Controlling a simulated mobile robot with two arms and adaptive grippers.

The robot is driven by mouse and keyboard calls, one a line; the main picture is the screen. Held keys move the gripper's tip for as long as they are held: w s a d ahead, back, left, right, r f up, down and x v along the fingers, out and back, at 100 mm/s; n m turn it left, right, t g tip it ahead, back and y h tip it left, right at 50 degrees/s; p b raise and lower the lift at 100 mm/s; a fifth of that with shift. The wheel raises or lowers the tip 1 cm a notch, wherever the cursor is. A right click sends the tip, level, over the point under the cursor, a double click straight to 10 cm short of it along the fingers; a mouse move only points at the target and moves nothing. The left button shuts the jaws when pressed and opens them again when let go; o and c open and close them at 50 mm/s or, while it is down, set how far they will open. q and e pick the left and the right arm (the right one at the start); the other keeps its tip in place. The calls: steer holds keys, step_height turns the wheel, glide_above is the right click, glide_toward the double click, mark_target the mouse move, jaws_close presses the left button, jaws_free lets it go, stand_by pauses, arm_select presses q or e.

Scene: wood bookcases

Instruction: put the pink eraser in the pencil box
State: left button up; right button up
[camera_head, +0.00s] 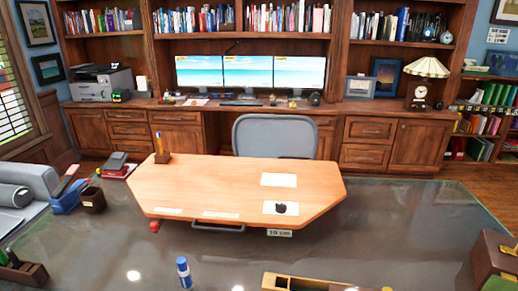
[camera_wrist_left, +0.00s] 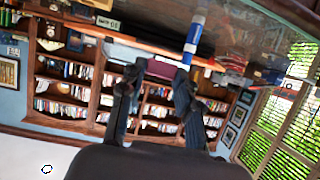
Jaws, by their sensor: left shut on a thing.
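My left gripper (camera_wrist_left: 157,80) shows only in the left wrist view, with its two dark fingers closed on a dull pink-maroon block (camera_wrist_left: 161,70), which looks like the pink eraser in shade. The block is held up between the fingertips. In the head view a light wooden box (camera_head: 272,281), which looks like the pencil box, is at the bottom edge, partly cut off, with its inside barely visible. My right gripper is in neither view.
A blue and white glue stick (camera_head: 183,272) stands on the glass tabletop (camera_head: 110,250), left of the wooden box. A brown case (camera_head: 492,258) stands at the right. A wooden board (camera_head: 225,185) with white cards lies behind. The glass between glue stick and box is clear.

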arm_select(q)
steer(key=w+a+r, duration=0.2)
steer(key=w+r, duration=0.6)
steer(key=r, duration=0.2)
steer(key=s+d+f, duration=0.2)
steer(key=s+f, duration=0.6)
steer(key=f, duration=0.2)
steer(key=shift+s+d+f, duration=0.15)
steer(key=shift+s+f, duration=0.15)
steer(key=shift+s, duration=0.05)
steer(key=shift+w, duration=0.1)
